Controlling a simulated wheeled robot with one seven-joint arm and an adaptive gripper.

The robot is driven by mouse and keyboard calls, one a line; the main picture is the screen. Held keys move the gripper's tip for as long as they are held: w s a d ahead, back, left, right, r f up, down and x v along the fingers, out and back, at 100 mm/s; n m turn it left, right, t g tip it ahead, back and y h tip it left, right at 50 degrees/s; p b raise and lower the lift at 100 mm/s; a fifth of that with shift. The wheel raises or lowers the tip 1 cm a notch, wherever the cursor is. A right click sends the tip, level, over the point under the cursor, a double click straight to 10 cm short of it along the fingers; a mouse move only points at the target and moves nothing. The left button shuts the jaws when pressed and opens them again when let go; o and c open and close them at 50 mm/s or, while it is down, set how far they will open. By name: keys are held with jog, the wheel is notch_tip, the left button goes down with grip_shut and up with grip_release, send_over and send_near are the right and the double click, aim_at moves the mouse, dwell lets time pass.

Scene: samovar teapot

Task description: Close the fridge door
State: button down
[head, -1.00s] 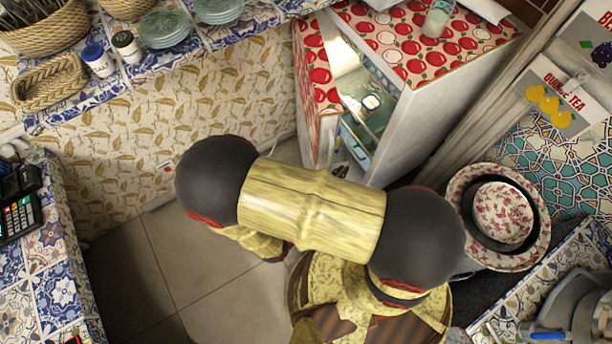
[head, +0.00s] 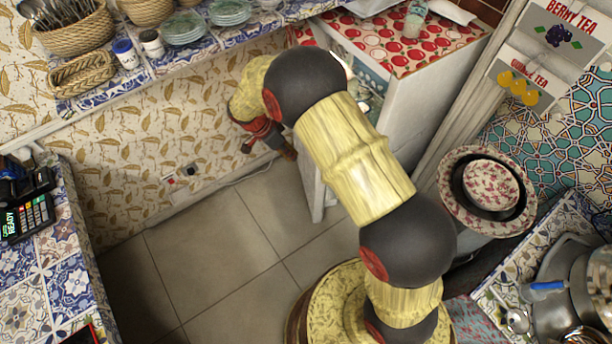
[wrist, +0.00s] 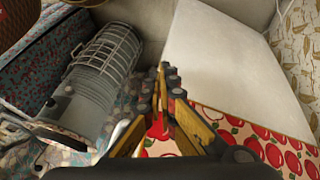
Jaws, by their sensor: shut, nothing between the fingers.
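The fridge (head: 420,110) stands at the upper middle of the head view, with a white side and a red apple-patterned top. Its door (head: 316,190) stands open at the left; my arm hides much of it and of the interior. My gripper (head: 290,153) is shut and empty, to the left of the door in the picture, low by the patterned wall. I cannot tell whether it touches the door. In the wrist view my gripper (wrist: 168,78) is shut in front of a white panel and a red apple-patterned surface.
A counter with baskets (head: 72,28) and plates (head: 184,27) runs along the top left. A stack of dishes (head: 490,188) stands right of my arm. Tiled floor (head: 215,250) is clear at lower left. The wrist view shows a wire-caged grey object (wrist: 100,65).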

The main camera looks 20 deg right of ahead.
jog(key=d+f+m+b, duration=0.4)
jog(key=d+f, duration=0.2)
jog(key=f, duration=0.4)
jog(key=shift+w+m+y, duration=0.25)
jog(key=shift+m+y, duration=0.15)
jog(key=d+n+t+b, duration=0.2)
jog(key=d+n, duration=0.2)
jog(key=d, duration=1.7)
jog(key=shift+s+d+n+b, duration=0.25)
jog(key=shift+d+n+b, duration=0.05)
jog(key=shift+d+n, duration=0.1)
